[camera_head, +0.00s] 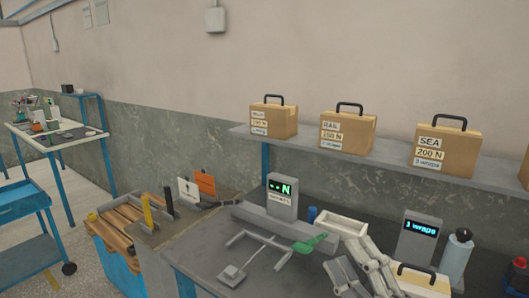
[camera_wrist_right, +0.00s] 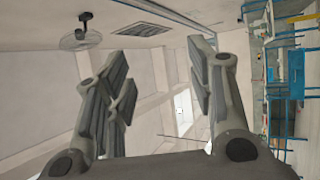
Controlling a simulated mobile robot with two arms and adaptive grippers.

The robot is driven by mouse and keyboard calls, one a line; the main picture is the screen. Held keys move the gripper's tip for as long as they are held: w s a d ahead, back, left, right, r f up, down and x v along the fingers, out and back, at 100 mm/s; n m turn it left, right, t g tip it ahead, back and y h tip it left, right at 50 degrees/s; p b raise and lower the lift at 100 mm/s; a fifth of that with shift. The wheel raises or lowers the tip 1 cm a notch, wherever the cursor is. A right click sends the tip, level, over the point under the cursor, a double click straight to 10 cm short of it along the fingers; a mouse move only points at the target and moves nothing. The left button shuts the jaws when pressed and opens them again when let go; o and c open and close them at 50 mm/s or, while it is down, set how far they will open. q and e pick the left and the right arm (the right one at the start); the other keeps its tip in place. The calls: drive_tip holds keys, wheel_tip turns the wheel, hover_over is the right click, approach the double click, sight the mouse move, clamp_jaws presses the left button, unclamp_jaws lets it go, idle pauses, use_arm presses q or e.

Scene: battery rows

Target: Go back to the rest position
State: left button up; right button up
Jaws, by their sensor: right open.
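My right gripper (camera_head: 354,264) shows at the lower middle right of the head view, pale grey, over or in front of the dark worktable. In the right wrist view the two fingers of my right gripper (camera_wrist_right: 163,78) stand wide apart with nothing between them. Behind them are a wall, the ceiling and a ceiling vent, so the wrist camera looks away from the table. My left gripper is not in view.
The dark worktable (camera_head: 205,255) bears a gauge with a green display (camera_head: 283,195), a "1 wraps" display (camera_head: 419,238), a white tray (camera_head: 341,226), a green-handled tool (camera_head: 312,243) and a grey bottle (camera_head: 456,255). Cardboard cases stand on the shelf (camera_head: 305,151). Floor shows at left.

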drive_tip(key=s+d+f+m+g+h, duration=0.2)
drive_tip(key=d+f+m+g+h, duration=0.3)
drive_tip(key=f+m, duration=0.45)
drive_tip(key=s+d+f+m+g+h, duration=0.1)
drive_tip(key=d+f+m+g+h, duration=0.35)
drive_tip(key=f, duration=0.75)
drive_tip(key=s+a+f+m+g, duration=0.2)
drive_tip(key=s+f+g, duration=0.2)
drive_tip(key=s+f, duration=0.4)
drive_tip(key=s+a+f+m+g, duration=0.2)
drive_tip(key=s+f+m+g, duration=0.15)
drive_tip(key=s+f, duration=0.45)
drive_tip(key=s+f+g, duration=0.1)
drive_tip(key=s+f, duration=0.2)
drive_tip(key=f, duration=2.2)
drive_tip(key=s+d+f+n+g, duration=0.1)
drive_tip(key=s+d+f, duration=0.2)
drive_tip(key=s+f, duration=1.2)
drive_tip(key=shift+s+d+g, duration=0.15)
drive_tip(key=shift+s+g, duration=0.15)
drive_tip(key=shift+s, duration=0.4)
